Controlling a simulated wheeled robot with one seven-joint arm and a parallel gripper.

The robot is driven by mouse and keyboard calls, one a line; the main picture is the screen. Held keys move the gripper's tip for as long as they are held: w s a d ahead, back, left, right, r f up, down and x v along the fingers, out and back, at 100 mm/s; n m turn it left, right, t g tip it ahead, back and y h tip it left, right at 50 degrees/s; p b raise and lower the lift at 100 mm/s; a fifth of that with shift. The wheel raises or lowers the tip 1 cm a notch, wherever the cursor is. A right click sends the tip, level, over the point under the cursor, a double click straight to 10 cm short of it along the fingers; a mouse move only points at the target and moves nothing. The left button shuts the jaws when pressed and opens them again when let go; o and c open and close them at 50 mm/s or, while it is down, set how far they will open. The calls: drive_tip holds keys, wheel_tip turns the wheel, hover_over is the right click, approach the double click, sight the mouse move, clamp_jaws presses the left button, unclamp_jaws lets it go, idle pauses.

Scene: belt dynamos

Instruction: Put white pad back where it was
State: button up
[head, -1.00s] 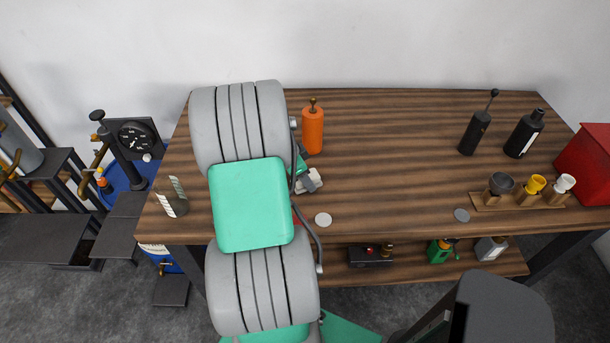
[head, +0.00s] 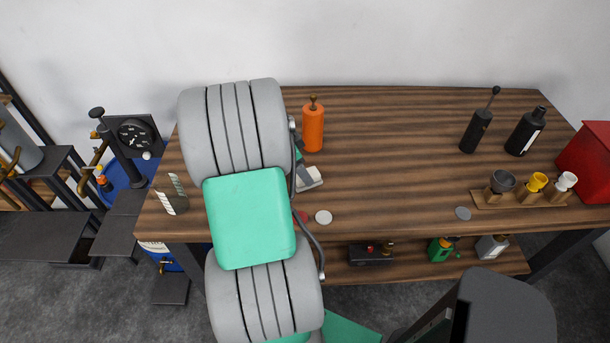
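A flat round off-white disc (head: 323,217), the only thing that looks like the white pad, lies on the wooden table (head: 400,160) near its front edge, just right of my arm. My gripper (head: 306,178) is largely hidden behind my own arm; only a small grey part shows, behind the disc and apart from it in the picture. A small whitish block shape shows at that same spot; I cannot tell whether it is held or stands on the table. The finger opening is not visible.
A grey disc (head: 462,213) lies farther right. An orange bottle (head: 313,125) stands behind my gripper. Black bottles (head: 524,132), a cup rack (head: 520,200) and a red box (head: 588,165) are at right. A glass (head: 172,195) stands at left. The table's middle is clear.

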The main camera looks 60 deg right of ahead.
drive_tip(key=v, duration=0.8)
drive_tip(key=w+a+r+n+t, duration=0.35)
drive_tip(key=w+a+n, duration=0.75)
drive_tip(key=a, duration=0.5)
drive_tip(key=s+a+n+t+y, duration=0.1)
drive_tip(key=a+n+t+y, duration=0.2)
drive_tip(key=a+n, duration=1.2)
drive_tip(key=a, duration=0.8)
drive_tip(key=shift+a+y, duration=0.3)
drive_tip(key=shift+a, duration=0.1)
drive_tip(key=shift+t, duration=0.25)
